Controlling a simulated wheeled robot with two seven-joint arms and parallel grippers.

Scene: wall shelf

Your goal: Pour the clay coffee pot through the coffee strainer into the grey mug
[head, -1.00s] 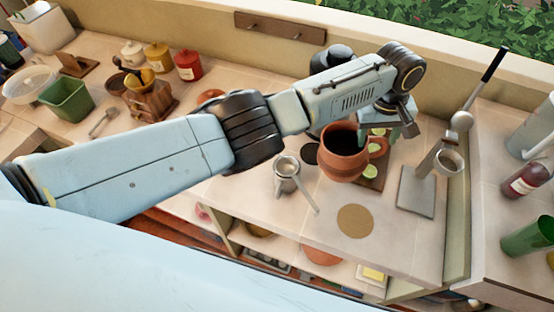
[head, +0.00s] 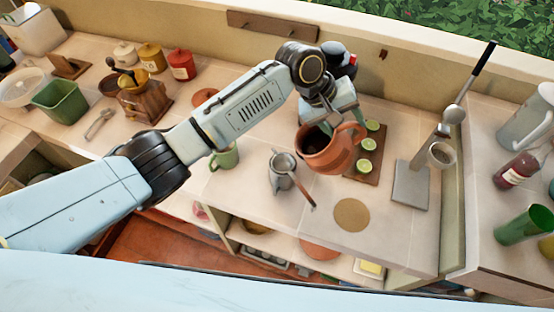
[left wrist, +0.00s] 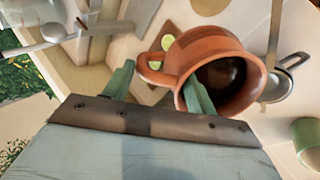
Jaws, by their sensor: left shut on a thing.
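The clay coffee pot (head: 325,158) is reddish-brown, with a dark inside. My left gripper (head: 342,118) is shut on it at the handle side and holds it tilted, its mouth turned toward the strainer. The left wrist view shows the pot (left wrist: 226,45) with the green fingers (left wrist: 160,88) at its handle side. The coffee strainer (head: 283,161) sits on top of the grey mug (head: 281,182), left of the pot, its handle pointing to the lower right. In the left wrist view the strainer (left wrist: 290,66) is right of the pot. I see no stream. My right gripper is not in view.
A dark board (head: 376,168) with lime slices lies right of the pot. A green mug (head: 224,157) stands left of the strainer. A round tan mat (head: 351,215) lies near the counter's front edge. A metal stand (head: 412,183) is at right.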

